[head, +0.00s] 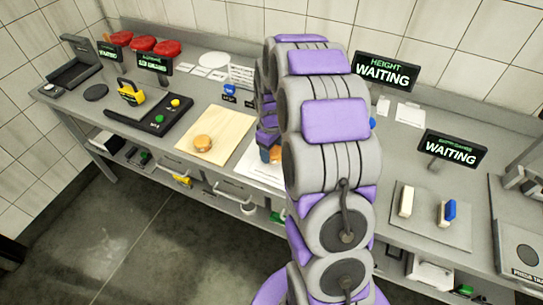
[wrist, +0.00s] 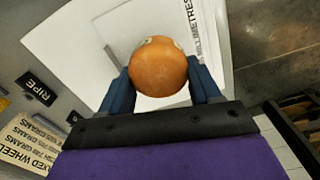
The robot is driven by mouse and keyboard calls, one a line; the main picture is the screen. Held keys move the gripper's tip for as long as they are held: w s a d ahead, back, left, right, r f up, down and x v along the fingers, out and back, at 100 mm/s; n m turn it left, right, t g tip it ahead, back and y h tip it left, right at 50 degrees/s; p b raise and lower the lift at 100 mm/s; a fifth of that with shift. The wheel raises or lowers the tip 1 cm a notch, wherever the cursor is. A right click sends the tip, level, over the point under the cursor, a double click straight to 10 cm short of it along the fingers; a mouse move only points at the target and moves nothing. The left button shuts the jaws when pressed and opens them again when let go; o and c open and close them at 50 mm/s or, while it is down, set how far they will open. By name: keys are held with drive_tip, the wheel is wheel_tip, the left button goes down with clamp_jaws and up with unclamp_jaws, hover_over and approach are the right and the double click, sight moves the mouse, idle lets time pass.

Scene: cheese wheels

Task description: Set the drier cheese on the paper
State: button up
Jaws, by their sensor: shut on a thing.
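My gripper (wrist: 160,80) has its blue fingers shut on an orange-brown cheese wheel (wrist: 157,64) with pale marks on its top edge. White paper (wrist: 125,30) lies under and behind this cheese in the wrist view; whether the cheese touches it, I cannot tell. In the head view, my arm hides most of the gripper (head: 268,148), and a strip of the paper (head: 256,172) shows at the counter's front. Another orange cheese wheel (head: 204,143) sits on a light wooden board (head: 222,122) just left of the paper. The pictures do not show which cheese is drier.
A "RIPE" label (wrist: 36,88) lies near the gripper. A grey mat (head: 428,222) holds two blocks at right.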

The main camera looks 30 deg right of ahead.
sight(271, 156)
wheel_tip(271, 156, down, 3)
drive_tip(key=shift+a+f+b, duration=0.1)
drive_tip(key=shift+b, duration=0.4)
drive_tip(key=o, duration=1.1)
drive_tip(key=shift+r, duration=0.2)
